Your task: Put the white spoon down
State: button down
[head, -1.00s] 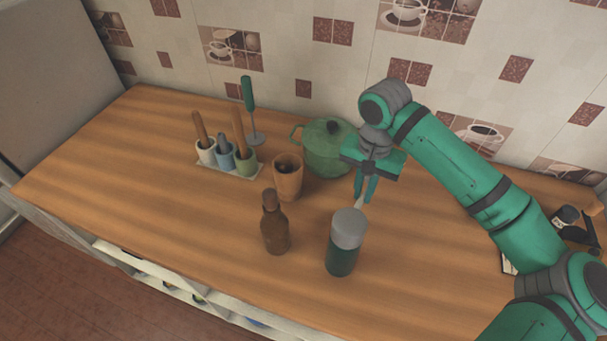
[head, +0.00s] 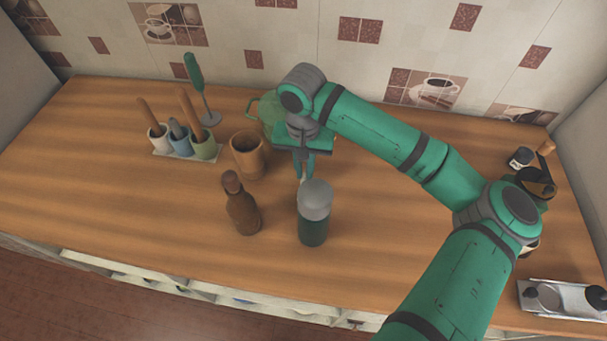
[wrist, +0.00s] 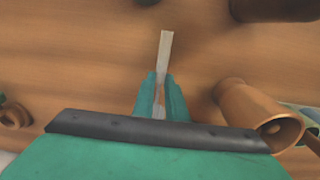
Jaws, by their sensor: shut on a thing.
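The white spoon shows in the wrist view as a pale, narrow strip (wrist: 166,48) sticking out past my fingertips. My gripper (wrist: 160,82) is shut on it. In the head view my gripper (head: 303,174) points down over the counter, just behind the grey-topped green canister (head: 313,225) and in front of the green pot (head: 266,106). The spoon is mostly hidden there by the fingers and the canister. I cannot tell whether its lower end touches the counter.
A brown cup (head: 247,155) and a brown bottle (head: 241,208) stand left of my gripper. Farther left are a utensil holder (head: 186,150) and a green-handled tool (head: 197,79) on a stand. The wooden counter (head: 90,195) is bare at left.

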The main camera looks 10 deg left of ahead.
aim_at(305, 174)
jog(key=shift+d+f, duration=0.1)
jog(key=shift+f, duration=1.4)
jog(key=shift+f, duration=0.15)
jog(key=c, duration=1.8)
grip_release()
jog(key=shift+o, duration=0.2)
